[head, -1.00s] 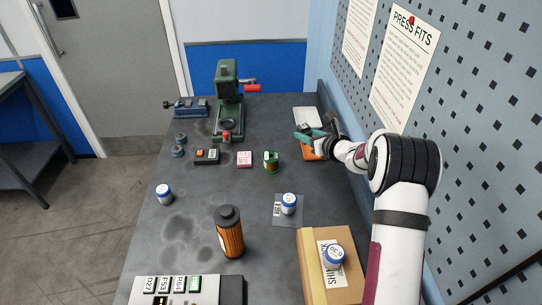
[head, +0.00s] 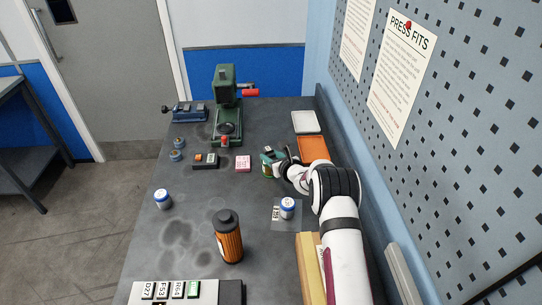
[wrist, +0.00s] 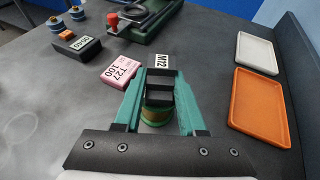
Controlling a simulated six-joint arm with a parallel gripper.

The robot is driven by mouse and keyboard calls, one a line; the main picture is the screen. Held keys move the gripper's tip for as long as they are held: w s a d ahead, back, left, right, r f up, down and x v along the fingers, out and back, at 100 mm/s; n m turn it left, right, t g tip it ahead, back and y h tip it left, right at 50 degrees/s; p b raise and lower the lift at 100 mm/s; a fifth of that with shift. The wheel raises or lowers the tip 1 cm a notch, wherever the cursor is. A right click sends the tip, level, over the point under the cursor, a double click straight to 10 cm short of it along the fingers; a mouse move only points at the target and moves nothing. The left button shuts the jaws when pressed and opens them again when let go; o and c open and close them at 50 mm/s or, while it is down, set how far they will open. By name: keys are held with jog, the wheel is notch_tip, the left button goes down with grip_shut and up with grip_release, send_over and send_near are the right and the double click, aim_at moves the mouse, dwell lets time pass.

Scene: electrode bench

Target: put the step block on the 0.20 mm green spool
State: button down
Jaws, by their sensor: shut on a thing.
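The step block (wrist: 160,88) is dark, with stepped faces and an M12 tag at its far end. My gripper (wrist: 160,100) has its teal fingers shut on it in the wrist view. The green spool (wrist: 156,117) shows just below the block, between the fingers, with a gold-brown band. Whether block and spool touch cannot be told. In the head view my gripper (head: 270,157) is at the spool (head: 266,172), which is mostly hidden behind it. The spool's size marking cannot be read.
An orange tray (head: 313,149) and a white tray (head: 306,122) lie to the right. A green press (head: 227,110) stands behind.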

jog(key=shift+c, duration=2.4)
grip_release()
